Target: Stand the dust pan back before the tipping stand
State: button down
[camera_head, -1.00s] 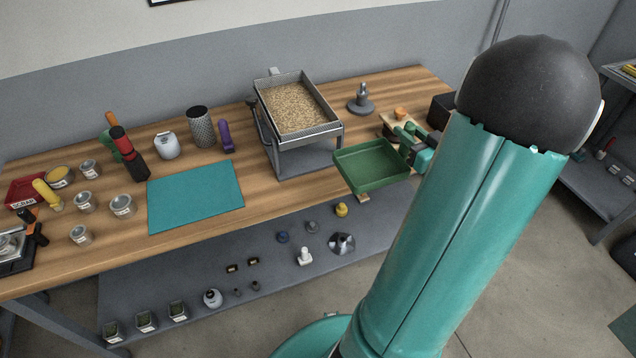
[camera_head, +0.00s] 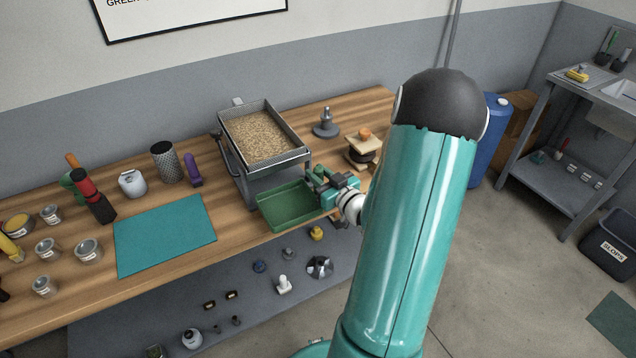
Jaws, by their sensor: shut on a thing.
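The dust pan is a green open tray (camera_head: 287,207). It is at the front edge of the wooden table, just before the tipping stand (camera_head: 262,143). My gripper (camera_head: 322,188) is shut on the pan's right side. The pan looks roughly level and low, near the table top; I cannot tell whether it touches the wood. The tipping stand is a grey metal frame with a mesh-sided tray of pale grains on top. The pan hides part of the stand's lower front.
A teal mat (camera_head: 165,235) lies left of the pan. A grey tamper-like tool (camera_head: 326,125) and a wooden-topped item (camera_head: 364,148) stand to the right. A purple scoop (camera_head: 193,170) and a perforated cylinder (camera_head: 165,161) stand left of the stand. A lower shelf holds small items.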

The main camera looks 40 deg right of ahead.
jog(key=shift+w+f, duration=0.15)
jog(key=shift+f, duration=1.5)
jog(key=shift+f, duration=0.2)
jog(key=c, duration=1.2)
grip_release()
jog(key=shift+r, duration=0.1)
